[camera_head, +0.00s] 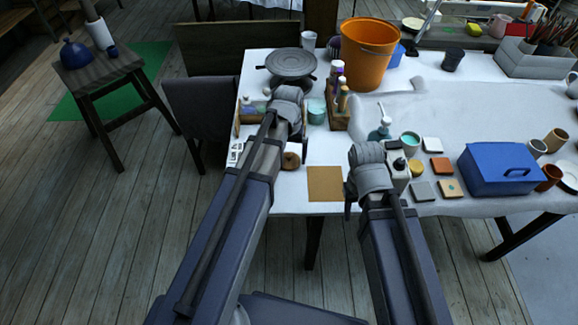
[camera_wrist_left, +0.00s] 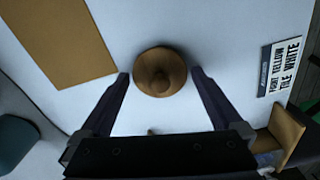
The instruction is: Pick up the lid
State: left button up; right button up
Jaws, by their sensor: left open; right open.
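The lid is a round brown wooden disc with a knob, on the white table near its front left edge (camera_head: 291,161). In the left wrist view the lid (camera_wrist_left: 160,72) lies flat between the two fingertips of my open left gripper (camera_wrist_left: 160,75), with a small gap on each side. In the head view my left gripper (camera_head: 289,148) is over the lid, and my arm hides part of it. My right gripper (camera_head: 365,185) is open near the front edge, to the right of a tan square; its fingertips are mostly hidden.
The tan square (camera_head: 325,184) lies right of the lid. A printed card (camera_head: 235,153) lies to its left. A wooden bottle holder (camera_head: 338,115), a teal cup (camera_head: 317,112) and a dark turntable (camera_head: 291,64) stand behind. Tiles and a blue box (camera_head: 505,170) are at the right.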

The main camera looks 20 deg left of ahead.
pick_arm(q)
jog(key=shift+f, duration=0.4)
pick_arm(e)
jog(key=shift+f, duration=0.4)
pick_arm(q)
jog(key=shift+r, duration=0.1)
pick_arm(e)
jog(key=shift+r, duration=0.1)
pick_arm(q)
jog(key=shift+c, duration=0.2)
jog(key=c, duration=1)
